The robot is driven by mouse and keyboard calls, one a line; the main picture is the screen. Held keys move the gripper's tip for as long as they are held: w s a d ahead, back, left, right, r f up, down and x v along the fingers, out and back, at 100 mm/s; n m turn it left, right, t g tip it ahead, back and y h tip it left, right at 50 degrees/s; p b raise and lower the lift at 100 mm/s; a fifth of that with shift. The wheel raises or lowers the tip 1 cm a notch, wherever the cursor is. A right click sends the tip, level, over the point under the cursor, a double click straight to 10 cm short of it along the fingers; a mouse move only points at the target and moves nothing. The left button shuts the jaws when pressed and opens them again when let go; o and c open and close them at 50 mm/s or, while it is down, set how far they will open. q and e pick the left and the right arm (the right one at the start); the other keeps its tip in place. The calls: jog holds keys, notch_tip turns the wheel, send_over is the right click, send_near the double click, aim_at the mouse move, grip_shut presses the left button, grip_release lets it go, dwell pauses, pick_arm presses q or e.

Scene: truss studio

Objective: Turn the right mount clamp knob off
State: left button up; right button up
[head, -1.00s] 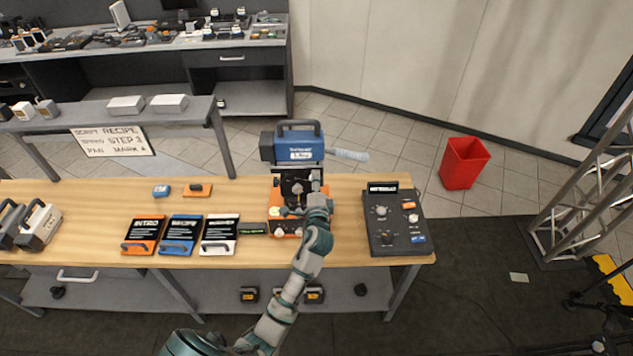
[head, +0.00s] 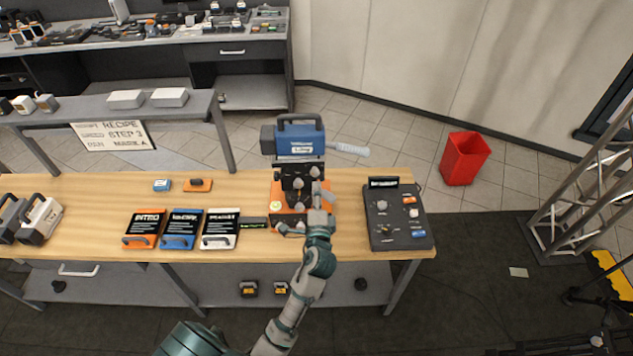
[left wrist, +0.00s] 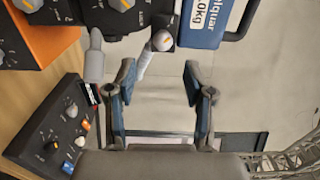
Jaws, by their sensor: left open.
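A blue camera-like box (head: 300,143) with a white label sits on top of a black mount (head: 290,183) with an orange base (head: 275,205). Several small knobs and levers show on the mount. My right gripper is not in view.
A dark control console (head: 398,215) stands to the right on the wooden table (head: 350,222). A grey lever (left wrist: 94,62) sticks out left of the fingers. A red bin (head: 464,160) stands beyond on the floor.

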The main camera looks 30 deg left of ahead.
pick_arm(q)
jog(key=v, duration=0.4)
jog(key=shift+s+d, duration=0.15)
